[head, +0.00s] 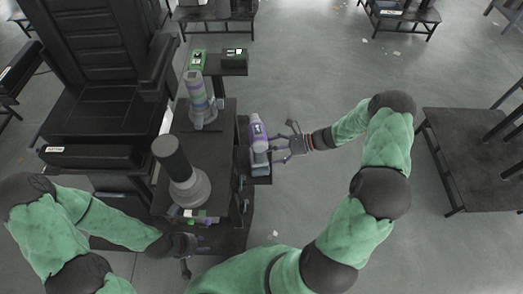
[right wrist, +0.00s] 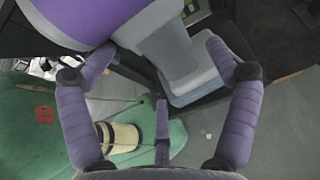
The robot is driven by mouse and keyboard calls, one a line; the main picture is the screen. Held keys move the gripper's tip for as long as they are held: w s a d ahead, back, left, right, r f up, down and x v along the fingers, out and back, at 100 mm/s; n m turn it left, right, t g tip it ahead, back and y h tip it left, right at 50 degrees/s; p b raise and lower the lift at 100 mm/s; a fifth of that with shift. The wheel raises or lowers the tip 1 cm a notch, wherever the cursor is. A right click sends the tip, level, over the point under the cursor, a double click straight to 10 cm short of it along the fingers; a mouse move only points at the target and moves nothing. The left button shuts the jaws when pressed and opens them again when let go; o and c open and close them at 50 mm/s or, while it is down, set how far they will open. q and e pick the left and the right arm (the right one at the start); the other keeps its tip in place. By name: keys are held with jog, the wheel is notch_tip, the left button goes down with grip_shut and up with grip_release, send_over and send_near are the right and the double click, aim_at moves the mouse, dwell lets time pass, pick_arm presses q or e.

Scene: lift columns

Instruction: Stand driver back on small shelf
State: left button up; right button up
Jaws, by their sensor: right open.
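The purple and grey driver (head: 257,132) appears upright, its grey base over the small dark shelf (head: 262,181) on the right side of the workbench. My right gripper (head: 280,148) is open beside the driver, on its right. In the right wrist view the open fingers (right wrist: 165,55) flank the grey handle of the driver (right wrist: 170,50), with the purple body at upper left. Contact between fingers and handle cannot be made out. My left gripper (head: 187,266) is low by the bench's front edge; its fingers are too small and dark to read.
On the bench stand a dark-topped grey cylinder (head: 181,172) and a striped grey tool (head: 197,92). Small green-and-black boxes (head: 235,58) sit on a rear shelf. A black seat-like structure (head: 95,105) is at left. A low dark table (head: 470,150) is at right, with open floor between.

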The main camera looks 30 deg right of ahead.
jog(key=p+v, duration=0.1)
jog(key=v, duration=0.5)
jog(key=shift+s+d, duration=0.2)
jog(key=shift+d, duration=0.05)
dwell(0.3)
